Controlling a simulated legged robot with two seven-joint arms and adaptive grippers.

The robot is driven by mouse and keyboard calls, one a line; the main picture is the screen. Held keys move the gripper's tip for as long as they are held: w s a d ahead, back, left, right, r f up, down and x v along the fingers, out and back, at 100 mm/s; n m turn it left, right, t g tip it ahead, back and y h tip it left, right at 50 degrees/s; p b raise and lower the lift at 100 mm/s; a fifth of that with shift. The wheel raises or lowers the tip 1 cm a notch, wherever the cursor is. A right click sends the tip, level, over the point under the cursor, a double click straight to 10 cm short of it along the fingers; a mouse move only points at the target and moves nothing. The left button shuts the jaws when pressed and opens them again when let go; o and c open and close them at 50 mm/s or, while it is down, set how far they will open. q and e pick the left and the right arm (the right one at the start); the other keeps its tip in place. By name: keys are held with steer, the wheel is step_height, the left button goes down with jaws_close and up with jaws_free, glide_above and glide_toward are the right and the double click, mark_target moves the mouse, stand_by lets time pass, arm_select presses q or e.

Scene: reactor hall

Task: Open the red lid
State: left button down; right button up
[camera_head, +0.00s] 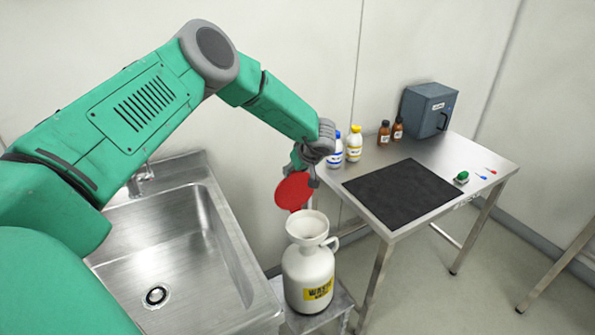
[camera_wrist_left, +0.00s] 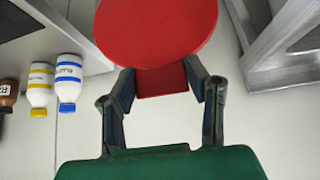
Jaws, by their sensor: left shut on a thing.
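The red lid (camera_head: 293,191) is a round disc with a flat tab. In the head view it stands tilted up above the left rim of the white waste jug's funnel mouth (camera_head: 307,225), and the mouth shows open. My left gripper (camera_head: 310,175) is above and behind the jug. In the left wrist view the gripper's fingers (camera_wrist_left: 165,85) are shut on the red tab, with the lid's disc (camera_wrist_left: 157,28) beyond them. Whether the lid still touches the jug is hard to tell. My right gripper is not in view.
A steel sink (camera_head: 190,250) lies to the left of the jug. The jug stands on a small metal stand (camera_head: 335,300). A steel table (camera_head: 480,165) at the right holds a black mat (camera_head: 400,192), several bottles and a grey-blue box (camera_head: 428,110).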

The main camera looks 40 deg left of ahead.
arm_select(q)
steer(key=shift+a, duration=0.1)
stand_by(0.7)
steer(key=c, duration=0.8)
jaws_free()
steer(key=shift+c, duration=0.2)
steer(key=v, duration=1.1)
steer(key=shift+d+r, duration=0.25)
steer(key=shift+s, duration=0.15)
